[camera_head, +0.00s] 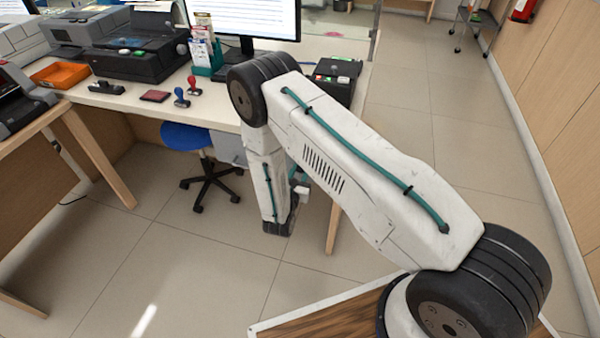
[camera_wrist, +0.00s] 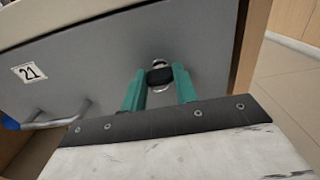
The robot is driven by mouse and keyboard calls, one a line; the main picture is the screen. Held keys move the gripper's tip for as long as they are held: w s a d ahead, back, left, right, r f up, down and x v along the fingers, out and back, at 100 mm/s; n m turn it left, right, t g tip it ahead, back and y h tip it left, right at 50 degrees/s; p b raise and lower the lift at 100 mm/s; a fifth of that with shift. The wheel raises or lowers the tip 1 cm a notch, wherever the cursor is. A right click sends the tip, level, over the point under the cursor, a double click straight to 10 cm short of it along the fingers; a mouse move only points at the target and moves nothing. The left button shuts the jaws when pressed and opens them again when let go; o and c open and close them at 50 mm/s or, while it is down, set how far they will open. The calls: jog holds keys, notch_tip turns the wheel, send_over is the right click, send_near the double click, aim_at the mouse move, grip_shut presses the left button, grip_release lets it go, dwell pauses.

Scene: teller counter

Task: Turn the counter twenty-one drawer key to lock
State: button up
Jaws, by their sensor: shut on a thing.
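The grey drawer front (camera_wrist: 110,60) fills much of the wrist view and bears a white "21" label (camera_wrist: 29,72) at its left. A key with a black head (camera_wrist: 159,77) sits at a round metal lock (camera_wrist: 159,63) on the right part of the drawer front. My gripper (camera_wrist: 160,78) has its two green fingers on either side of the key head and is shut on it. In the head view, my arm hides most of the drawer (camera_head: 230,149) and the key is not visible.
A metal bar handle (camera_wrist: 56,119) is on the drawer's lower left. A blue-seated swivel chair (camera_head: 187,137) stands under the desk (camera_head: 225,112), left of my arm. A wooden desk leg (camera_head: 334,228) is close to my gripper.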

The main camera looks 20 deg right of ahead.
jog(key=shift+n, duration=0.3)
jog(key=shift+f+n, duration=0.1)
jog(key=shift+n, duration=8.5)
jog(key=o, duration=1)
